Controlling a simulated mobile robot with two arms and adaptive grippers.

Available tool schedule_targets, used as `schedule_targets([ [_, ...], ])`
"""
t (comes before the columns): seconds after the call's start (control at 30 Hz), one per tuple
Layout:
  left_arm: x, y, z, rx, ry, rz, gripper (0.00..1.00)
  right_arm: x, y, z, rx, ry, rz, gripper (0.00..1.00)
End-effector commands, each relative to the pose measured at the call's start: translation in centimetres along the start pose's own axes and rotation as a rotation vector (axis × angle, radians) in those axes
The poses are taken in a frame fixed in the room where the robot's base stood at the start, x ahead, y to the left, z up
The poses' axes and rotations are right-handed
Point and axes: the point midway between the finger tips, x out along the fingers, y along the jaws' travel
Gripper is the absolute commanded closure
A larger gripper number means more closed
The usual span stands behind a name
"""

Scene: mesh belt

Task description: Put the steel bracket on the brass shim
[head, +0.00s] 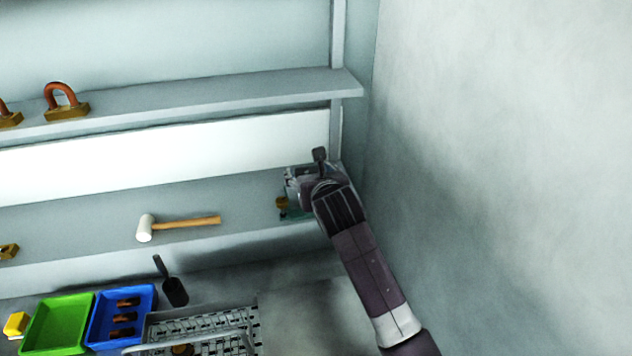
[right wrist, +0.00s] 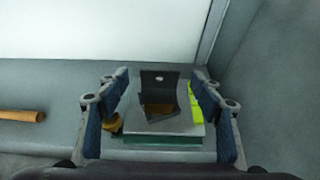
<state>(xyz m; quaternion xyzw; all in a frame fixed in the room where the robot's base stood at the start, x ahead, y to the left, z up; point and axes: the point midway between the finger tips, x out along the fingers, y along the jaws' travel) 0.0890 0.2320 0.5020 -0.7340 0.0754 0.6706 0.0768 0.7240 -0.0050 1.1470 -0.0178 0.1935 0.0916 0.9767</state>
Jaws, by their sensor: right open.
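My right gripper (head: 312,178) is at the right end of the lower shelf. In the right wrist view my right gripper (right wrist: 160,104) is open, its blue-padded fingers on either side of a dark angled piece with a hole, which looks like the steel bracket (right wrist: 158,78). The piece stands on a grey block (right wrist: 178,127) over a green base (right wrist: 160,140). A brownish patch shows at its foot; I cannot tell whether it is the brass shim. A brass-coloured piece (head: 282,203) shows beside the gripper in the head view. My left gripper is not in view.
A white-headed mallet (head: 146,228) lies on the lower shelf (head: 85,215), left of the gripper. Padlock-like pieces (head: 66,110) sit on the upper shelf. Below are a green bin (head: 38,347), a blue bin (head: 101,325), and a grey basket (head: 253,325). A wall (head: 500,150) closes the right side.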

Motion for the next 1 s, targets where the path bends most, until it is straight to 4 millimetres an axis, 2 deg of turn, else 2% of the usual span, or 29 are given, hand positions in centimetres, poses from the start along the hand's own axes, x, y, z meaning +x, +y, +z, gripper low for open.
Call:
schedule_targets([
  [0.3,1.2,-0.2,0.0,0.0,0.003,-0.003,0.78,-5.4,0.0,-0.1,-0.002,-0.003,0.001,0.4],
  [0.5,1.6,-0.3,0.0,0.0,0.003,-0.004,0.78,-8.0,0.0,-0.1,-0.001,-0.001,0.0,0.4],
  [0.7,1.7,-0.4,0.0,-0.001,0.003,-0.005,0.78,-9.0,0.0,-0.1,-0.001,0.0,0.001,0.4],
  [1.0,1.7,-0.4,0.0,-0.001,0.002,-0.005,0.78,-9.1,0.0,0.0,0.0,0.001,0.001,0.4],
])
